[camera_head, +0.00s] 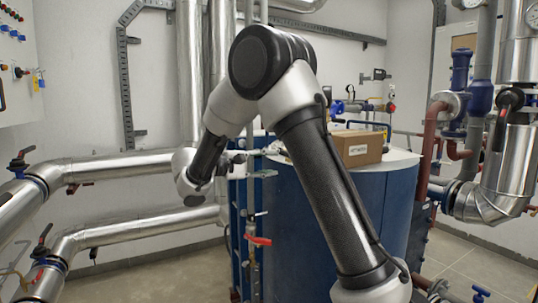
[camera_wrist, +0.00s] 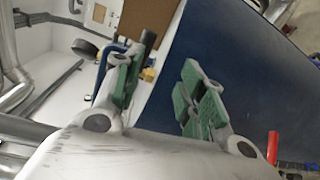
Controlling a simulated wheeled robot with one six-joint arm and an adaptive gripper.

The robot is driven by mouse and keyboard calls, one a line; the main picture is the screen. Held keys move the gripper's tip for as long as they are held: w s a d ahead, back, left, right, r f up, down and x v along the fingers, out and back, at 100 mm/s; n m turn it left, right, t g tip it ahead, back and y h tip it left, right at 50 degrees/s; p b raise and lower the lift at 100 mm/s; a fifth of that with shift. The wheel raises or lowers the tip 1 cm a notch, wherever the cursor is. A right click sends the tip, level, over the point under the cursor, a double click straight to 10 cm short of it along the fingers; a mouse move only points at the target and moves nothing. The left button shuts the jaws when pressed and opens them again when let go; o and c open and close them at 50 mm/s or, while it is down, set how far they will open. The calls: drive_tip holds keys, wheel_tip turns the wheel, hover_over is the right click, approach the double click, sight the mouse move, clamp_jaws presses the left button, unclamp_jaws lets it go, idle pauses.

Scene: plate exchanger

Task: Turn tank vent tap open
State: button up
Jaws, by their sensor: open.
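The blue tank (camera_head: 300,215) stands behind my arm, and its blue side fills the right of the wrist view (camera_wrist: 240,80). A tap with a red lever (camera_head: 258,240) sits on a thin vertical pipe at the tank's left front; a red lever (camera_wrist: 272,147) also shows at the lower right of the wrist view. I cannot tell which tap is the vent tap. My gripper (camera_wrist: 168,58) is open, its green-padded fingers apart with nothing held between them. A small yellow fitting (camera_wrist: 149,75) shows beyond the left finger.
A cardboard box (camera_head: 360,149) lies on the tank's pale top, near a blue bent pipe (camera_head: 368,124). Thick pipes and gauges (camera_head: 515,150) crowd the right. Some floor (camera_head: 480,265) is clear at lower right.

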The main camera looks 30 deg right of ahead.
drive_tip(key=shift+m+h, duration=0.4)
drive_tip(key=shift+m, duration=0.5)
drive_tip(key=shift+d+r, duration=0.35)
drive_tip(key=shift+d, duration=0.9)
drive_tip(key=shift+d+r, duration=0.3)
drive_tip(key=shift+d, duration=0.95)
drive_tip(key=shift+d+r, duration=0.35)
drive_tip(key=shift+d, duration=0.9)
drive_tip(key=shift+c, duration=0.2)
clamp_jaws()
